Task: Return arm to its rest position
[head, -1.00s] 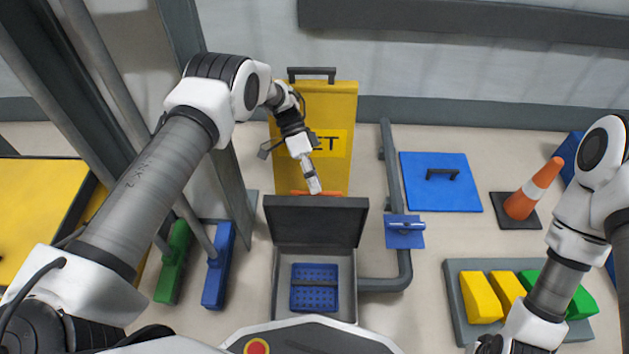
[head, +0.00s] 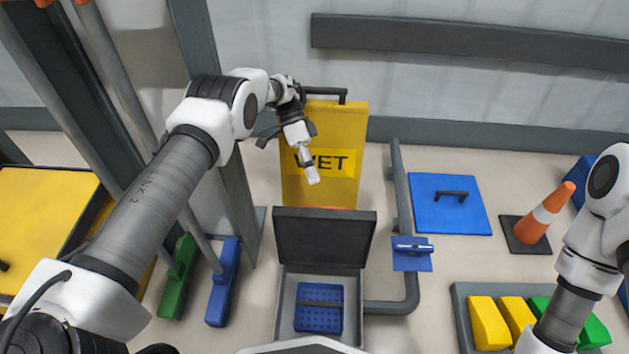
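My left arm reaches in from the left, and its gripper (head: 311,174) hangs in front of the yellow WET sign (head: 335,125), above the open grey case. The gripper looks narrow, and I cannot tell whether its fingers are apart. I see nothing held in it. My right arm shows at the right edge, bent downward. Its gripper is outside the picture.
The grey case (head: 325,240) stands open below my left gripper, with a blue perforated tray (head: 319,308) inside. A grey post (head: 215,120) stands close to my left arm. A grey pipe, a blue floor panel (head: 449,205) and an orange cone (head: 541,211) are on the right.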

